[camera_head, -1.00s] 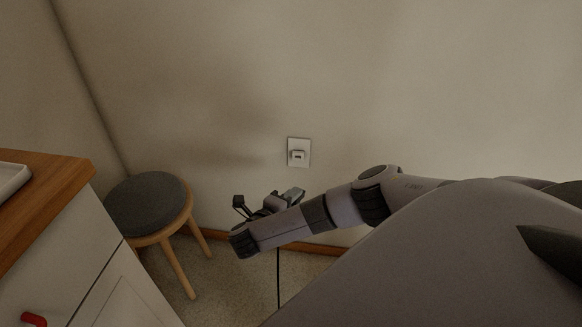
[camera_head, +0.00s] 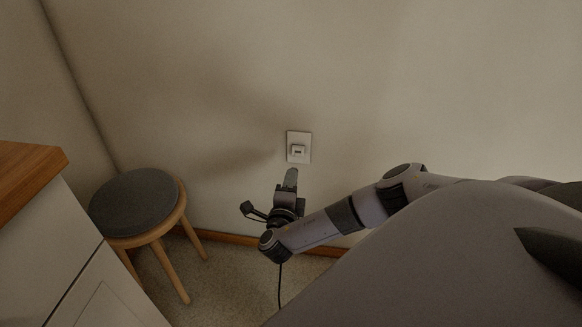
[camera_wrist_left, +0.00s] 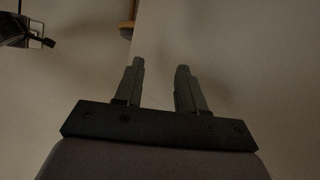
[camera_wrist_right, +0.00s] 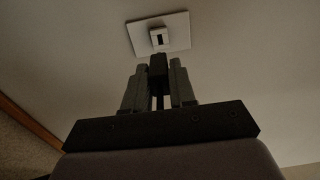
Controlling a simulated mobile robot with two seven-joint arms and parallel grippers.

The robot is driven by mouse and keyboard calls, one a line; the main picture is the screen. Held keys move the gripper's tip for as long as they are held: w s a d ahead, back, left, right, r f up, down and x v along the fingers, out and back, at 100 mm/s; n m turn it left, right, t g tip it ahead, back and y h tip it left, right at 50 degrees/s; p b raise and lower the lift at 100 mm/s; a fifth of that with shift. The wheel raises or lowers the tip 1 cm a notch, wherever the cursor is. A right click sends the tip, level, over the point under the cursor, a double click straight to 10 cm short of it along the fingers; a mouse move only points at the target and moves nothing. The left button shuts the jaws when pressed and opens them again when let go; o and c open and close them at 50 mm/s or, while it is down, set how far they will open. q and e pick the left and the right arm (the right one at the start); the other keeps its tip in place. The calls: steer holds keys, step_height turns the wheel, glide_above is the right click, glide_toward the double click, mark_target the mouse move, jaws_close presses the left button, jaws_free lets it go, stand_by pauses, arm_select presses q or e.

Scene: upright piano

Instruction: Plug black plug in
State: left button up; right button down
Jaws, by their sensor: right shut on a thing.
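The wall socket is a white plate (camera_head: 299,147) with a small raised outlet in its middle. It also shows at the top of the right wrist view (camera_wrist_right: 159,36). My right gripper (camera_head: 291,176) is below the socket, pointing up toward it. In the right wrist view its fingers (camera_wrist_right: 158,82) are shut on the black plug (camera_wrist_right: 158,68), which lies just under the outlet in the picture. A gap between plug and outlet is hard to judge. The plug's black cord (camera_head: 280,287) hangs down below the gripper. My left gripper (camera_wrist_left: 159,83) is open and empty in the left wrist view.
A round stool (camera_head: 136,204) with a grey seat stands by the wall at the left. A white cabinet (camera_head: 55,240) with a wooden top (camera_head: 28,180) is at the left edge. The wall around the socket is bare.

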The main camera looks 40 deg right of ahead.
steer(key=shift+w+d, duration=0.15)
steer(key=shift+d, duration=0.05)
steer(key=shift+b+x, duration=0.85)
steer(key=shift+x, duration=1.8)
arm_select(q)
steer(key=shift+w+d+f+h, duration=0.2)
steer(key=shift+d+h, duration=0.1)
steer(key=shift+d, duration=0.2)
steer(key=shift+r+p, duration=0.75)
steer(key=shift+p, duration=0.05)
steer(key=shift+r, duration=0.3)
steer(key=shift+f, duration=0.3)
arm_select(e)
steer(key=shift+x, duration=0.9)
arm_select(q)
steer(key=shift+r+p, duration=0.65)
steer(key=shift+r, duration=0.1)
stand_by(0.4)
steer(key=shift+f, duration=0.2)
arm_select(e)
steer(key=shift+w+d, duration=0.25)
steer(key=shift+d, duration=0.1)
stand_by(0.3)
